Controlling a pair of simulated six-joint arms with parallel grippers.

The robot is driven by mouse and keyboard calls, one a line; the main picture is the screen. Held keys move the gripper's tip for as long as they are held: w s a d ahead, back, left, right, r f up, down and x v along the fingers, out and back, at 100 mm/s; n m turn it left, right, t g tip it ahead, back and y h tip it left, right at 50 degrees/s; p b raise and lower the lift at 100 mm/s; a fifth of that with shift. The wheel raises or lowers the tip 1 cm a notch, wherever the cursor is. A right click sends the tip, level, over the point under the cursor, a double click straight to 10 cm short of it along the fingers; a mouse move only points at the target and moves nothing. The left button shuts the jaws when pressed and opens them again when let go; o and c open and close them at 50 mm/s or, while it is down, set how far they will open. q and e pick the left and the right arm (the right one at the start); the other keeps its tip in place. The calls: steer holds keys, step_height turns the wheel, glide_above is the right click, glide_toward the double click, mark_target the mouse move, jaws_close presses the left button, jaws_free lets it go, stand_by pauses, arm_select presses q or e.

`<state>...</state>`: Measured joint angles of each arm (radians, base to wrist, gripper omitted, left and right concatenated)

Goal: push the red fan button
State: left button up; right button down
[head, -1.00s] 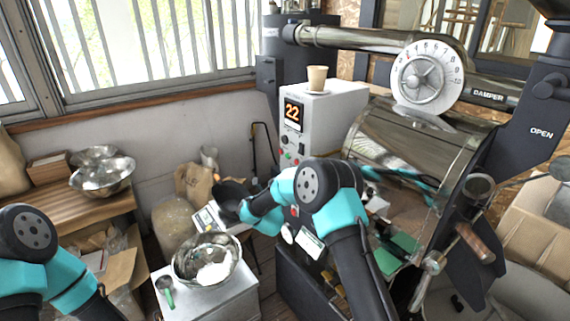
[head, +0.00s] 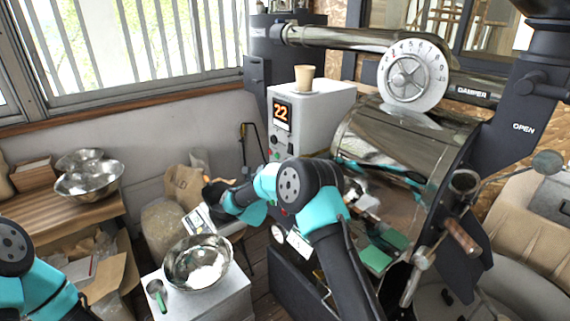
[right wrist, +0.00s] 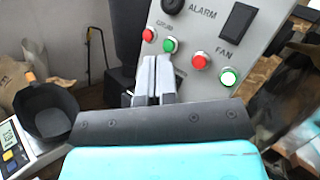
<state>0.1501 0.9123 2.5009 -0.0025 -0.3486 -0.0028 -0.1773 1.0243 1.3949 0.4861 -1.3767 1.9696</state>
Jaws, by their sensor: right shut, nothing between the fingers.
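In the right wrist view, the red fan button (right wrist: 199,61) is on the grey control panel (right wrist: 187,20), below and left of the FAN label. A lit green button (right wrist: 228,77) sits to its right. Another red button (right wrist: 148,35) and a green button (right wrist: 170,44) are farther left. My right gripper (right wrist: 158,60) is shut and empty, its tips in front of the panel, left of the fan button and apart from it in the picture. In the head view my right arm hides the lower panel. Only part of my left arm shows; its gripper is out of view.
A black pan (right wrist: 50,110) rests on a scale (right wrist: 14,150) left of the gripper. A paper cup (head: 305,76) stands on the machine housing (head: 325,100). The roaster drum (head: 400,150) is to the right.

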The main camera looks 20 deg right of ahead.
steer(key=w+d, duration=0.2)
steer(key=d, duration=0.4)
steer(key=shift+d, duration=0.15)
steer(key=shift+w+d, duration=0.1)
steer(key=shift+w, duration=0.05)
stand_by(1.8)
steer(key=shift+w+d, duration=0.1)
steer(key=shift+d, duration=0.15)
steer(key=shift+w+d, duration=0.15)
steer(key=shift+d, duration=0.3)
stand_by(1.1)
steer(key=shift+a, duration=0.15)
steer(key=shift+s+a, duration=0.3)
steer(key=shift+a, duration=0.35)
steer(key=shift+a, duration=0.1)
steer(key=a, duration=0.1)
steer(key=s+a, duration=0.1)
steer(key=a, duration=0.2)
steer(key=shift+s+a, duration=0.25)
steer(key=shift+s, duration=0.05)
